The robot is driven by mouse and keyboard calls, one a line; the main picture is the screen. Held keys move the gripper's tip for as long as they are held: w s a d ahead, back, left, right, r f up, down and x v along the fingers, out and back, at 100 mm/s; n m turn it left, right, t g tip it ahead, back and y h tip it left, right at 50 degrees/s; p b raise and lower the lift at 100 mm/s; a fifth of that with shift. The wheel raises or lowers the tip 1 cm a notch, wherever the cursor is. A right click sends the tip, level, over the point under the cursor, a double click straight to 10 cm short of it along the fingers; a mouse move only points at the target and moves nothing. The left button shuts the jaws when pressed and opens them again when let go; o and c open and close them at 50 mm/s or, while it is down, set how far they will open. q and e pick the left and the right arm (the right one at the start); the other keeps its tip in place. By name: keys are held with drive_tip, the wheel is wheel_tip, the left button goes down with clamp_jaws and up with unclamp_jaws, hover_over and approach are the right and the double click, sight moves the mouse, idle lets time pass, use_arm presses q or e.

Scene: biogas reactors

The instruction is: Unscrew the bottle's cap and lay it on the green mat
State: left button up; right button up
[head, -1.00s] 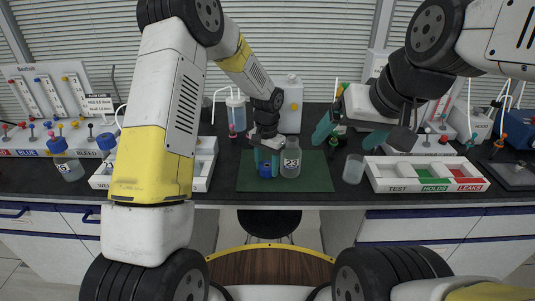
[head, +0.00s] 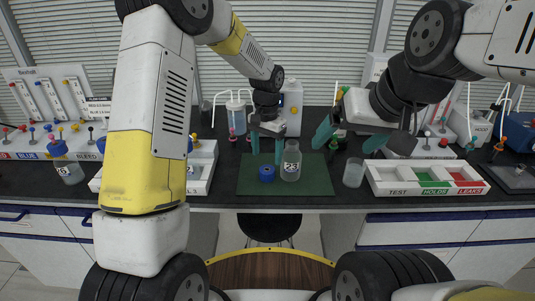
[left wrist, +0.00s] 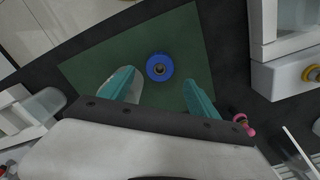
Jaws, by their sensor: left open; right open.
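The blue cap (head: 267,174) lies on the green mat (head: 309,181), left of the clear bottle (head: 291,162) labelled 23. The bottle stands upright and uncapped on the mat. In the left wrist view the cap (left wrist: 159,67) lies on the mat (left wrist: 110,53) with a hole in its middle, beyond the fingertips. My left gripper (head: 267,158) is open and empty above and behind the cap, apart from it; its teal fingers also show in the left wrist view (left wrist: 160,88). My right gripper (head: 346,142) is open and empty to the right of the mat, above the bench.
An empty clear cup (head: 353,171) stands right of the mat. A white tray (head: 428,189) with TEST, HOLDS and LEAKS sections is further right. A second capped bottle (head: 68,170) stands at the left. Another white tray (head: 203,178) is left of the mat.

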use_arm(q)
drive_tip(key=s+a+r+n+t, duration=0.1)
drive_tip(key=s+a+r, duration=0.25)
drive_tip(key=r, duration=0.25)
drive_tip(key=s+a+r+n+t+h, duration=0.1)
drive_tip(key=s+a+r, duration=0.1)
drive_tip(key=s+r, duration=0.3)
drive_tip(key=s+a+r+n+t, duration=0.1)
drive_tip(key=s+a+r, duration=0.15)
drive_tip(key=r, duration=0.45)
drive_tip(key=s+a+r+n+t, duration=0.1)
drive_tip(key=s+a, duration=0.1)
drive_tip(key=s, duration=0.5)
drive_tip(key=s+a+r+n+t+h, duration=0.1)
drive_tip(key=s+a+r+n+t, duration=0.1)
drive_tip(key=s, duration=0.6)
drive_tip(key=shift+a, duration=0.55)
